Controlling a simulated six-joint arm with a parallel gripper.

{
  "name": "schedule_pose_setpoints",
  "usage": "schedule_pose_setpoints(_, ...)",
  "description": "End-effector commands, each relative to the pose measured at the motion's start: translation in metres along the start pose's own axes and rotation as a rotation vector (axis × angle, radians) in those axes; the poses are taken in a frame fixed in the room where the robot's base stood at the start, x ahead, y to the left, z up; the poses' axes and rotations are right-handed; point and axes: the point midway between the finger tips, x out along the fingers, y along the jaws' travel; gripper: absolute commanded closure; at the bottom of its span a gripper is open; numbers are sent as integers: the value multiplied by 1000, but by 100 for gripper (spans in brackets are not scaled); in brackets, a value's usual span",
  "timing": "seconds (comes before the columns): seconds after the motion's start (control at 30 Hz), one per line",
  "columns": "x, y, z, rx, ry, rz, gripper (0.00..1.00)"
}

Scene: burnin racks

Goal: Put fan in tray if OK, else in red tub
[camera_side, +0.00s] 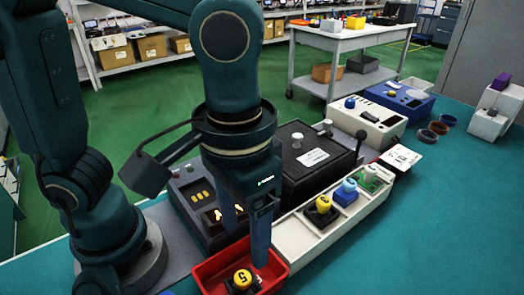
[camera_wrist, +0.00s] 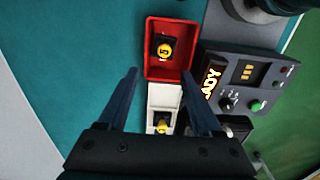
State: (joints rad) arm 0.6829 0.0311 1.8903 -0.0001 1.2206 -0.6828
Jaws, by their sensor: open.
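A red tub (camera_side: 208,272) stands at the near end of the white tray (camera_side: 299,240). Inside the tub lies a black fan with a yellow hub (camera_side: 242,279), marked with what looks like a 5; it also shows in the wrist view (camera_wrist: 164,50). My gripper (camera_side: 246,245) is open and empty above the junction of tub and tray; in the wrist view its fingers (camera_wrist: 160,75) straddle that junction, apart from the fan. Farther along are another black-and-yellow fan (camera_side: 323,207), a blue one (camera_side: 346,192) and a green board (camera_side: 372,177).
A tester (camera_side: 193,200) with a lit display, READY partly legible in the wrist view (camera_wrist: 211,82), stands beside the tray. A black box with a white knob (camera_side: 310,165) stands behind it. A white card (camera_side: 400,156) lies at the tray's far end.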

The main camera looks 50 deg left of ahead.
Motion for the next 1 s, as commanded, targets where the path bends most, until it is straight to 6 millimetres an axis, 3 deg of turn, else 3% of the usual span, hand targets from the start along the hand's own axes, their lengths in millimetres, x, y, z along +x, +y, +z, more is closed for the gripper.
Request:
schedule_pose_setpoints(0.23, -27, 0, 0, 0, 3, 3, 33)
schedule_pose_setpoints(0.67, -36, -5, -5, -32, 13, 10, 33)
schedule_pose_setpoints(0.83, -51, -42, -15, -190, 91, 59, 33)
schedule_pose_setpoints(1.0, -49, -87, -15, -267, 233, 95, 33)
